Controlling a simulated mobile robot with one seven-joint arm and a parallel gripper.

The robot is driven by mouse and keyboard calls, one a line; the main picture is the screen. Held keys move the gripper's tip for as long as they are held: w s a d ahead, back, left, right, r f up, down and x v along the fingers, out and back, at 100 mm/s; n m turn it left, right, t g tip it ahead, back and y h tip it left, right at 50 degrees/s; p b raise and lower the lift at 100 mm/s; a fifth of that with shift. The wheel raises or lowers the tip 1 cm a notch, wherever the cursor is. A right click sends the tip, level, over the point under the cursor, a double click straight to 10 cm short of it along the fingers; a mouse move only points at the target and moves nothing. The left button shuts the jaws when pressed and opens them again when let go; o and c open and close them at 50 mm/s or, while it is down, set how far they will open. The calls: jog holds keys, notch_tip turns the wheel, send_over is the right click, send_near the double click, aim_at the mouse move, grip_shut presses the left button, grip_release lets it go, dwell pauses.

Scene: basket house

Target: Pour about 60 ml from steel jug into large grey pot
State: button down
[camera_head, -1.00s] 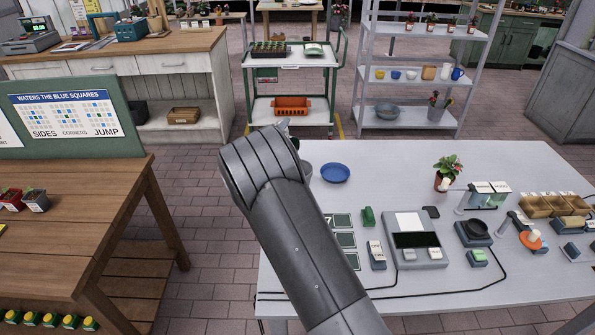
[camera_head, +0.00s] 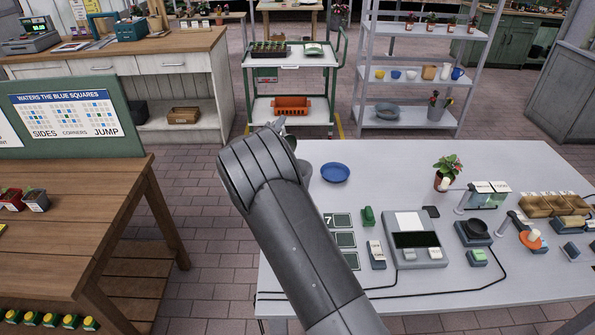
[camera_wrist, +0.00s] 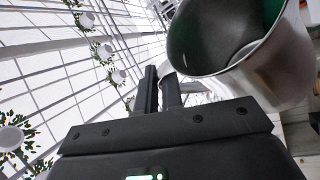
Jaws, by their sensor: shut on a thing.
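The steel jug (camera_wrist: 285,70) fills the upper right of the wrist view. Its wide mouth faces the camera and its inside looks dark green. My gripper (camera_wrist: 163,78) is shut on it, with the two fingers close together at its side. Whether liquid is in the jug or leaving it cannot be told. In the head view my arm hides the jug and most of my gripper; only a small grey tip (camera_head: 279,123) shows past the wrist. A sliver of grey (camera_head: 304,172) beside my arm may be the large grey pot, but it is mostly hidden.
A wooden table (camera_head: 75,220) is at left. Hanging plants (camera_wrist: 103,52) show under the glazed roof.

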jog(key=shift+w+a+f+n+y, duration=0.35)
jog(key=shift+w+a+n+y, duration=0.05)
jog(key=shift+w+a+n, duration=0.35)
jog(key=shift+w+a+f+n+g, duration=0.25)
jog(key=shift+n+g, duration=0.05)
jog(key=shift+n, duration=0.25)
jog(key=shift+w+a+r+n+g+y, duration=0.15)
jog(key=shift+w+a+n+g+y, duration=0.25)
jog(key=shift+n, duration=0.5)
jog(key=shift+w+a, duration=0.1)
jog(key=shift+w+a+f+n+g, duration=0.15)
jog(key=shift+w+a+f+n, duration=0.1)
jog(key=shift+f+n, duration=0.25)
jog(key=shift+w+a+f+n+g, duration=0.1)
jog(key=shift+w+a+f+n, duration=0.15)
jog(key=shift+f+n, duration=0.2)
jog(key=shift+w+a+f+n+g, duration=0.15)
jog(key=shift+w+a+f+n, duration=0.1)
jog(key=shift+f+n, duration=0.25)
jog(key=w+a+f+n+g+b, duration=0.1)
jog(key=w+a+f+n+g, duration=0.2)
jog(key=f, duration=0.6)
jog(key=shift+w+a+f+n+g, duration=0.3)
jog(key=shift+w+a+n, duration=0.6)
jog(key=shift+w+n, duration=0.5)
jog(key=shift+s, duration=0.2)
